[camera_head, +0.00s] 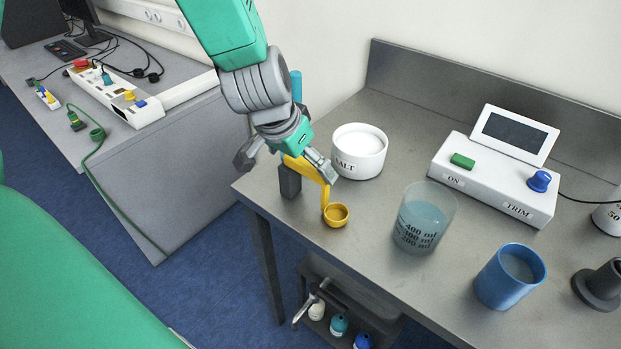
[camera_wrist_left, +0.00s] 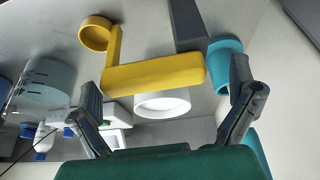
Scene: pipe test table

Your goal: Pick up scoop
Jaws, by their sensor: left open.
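The yellow scoop (camera_head: 326,197) is at the table's left end, its round cup low and its handle resting at a dark grey block (camera_head: 289,182). In the left wrist view, the scoop's thick handle (camera_wrist_left: 155,75) lies across the gap between my fingers, with its cup (camera_wrist_left: 96,34) at upper left. My left gripper (camera_head: 284,164) is open over the handle, its fingers spread to either side; it also shows in the left wrist view (camera_wrist_left: 165,100). I cannot tell whether the fingers touch the handle. My right gripper is not in view.
A white salt bowl (camera_head: 359,152) stands close right of the gripper. A beaker (camera_head: 424,218), a blue cup (camera_head: 509,276) and a white device (camera_head: 497,178) with a screen stand farther right. A teal cylinder (camera_wrist_left: 226,58) is near the handle's end. The table's front edge is close.

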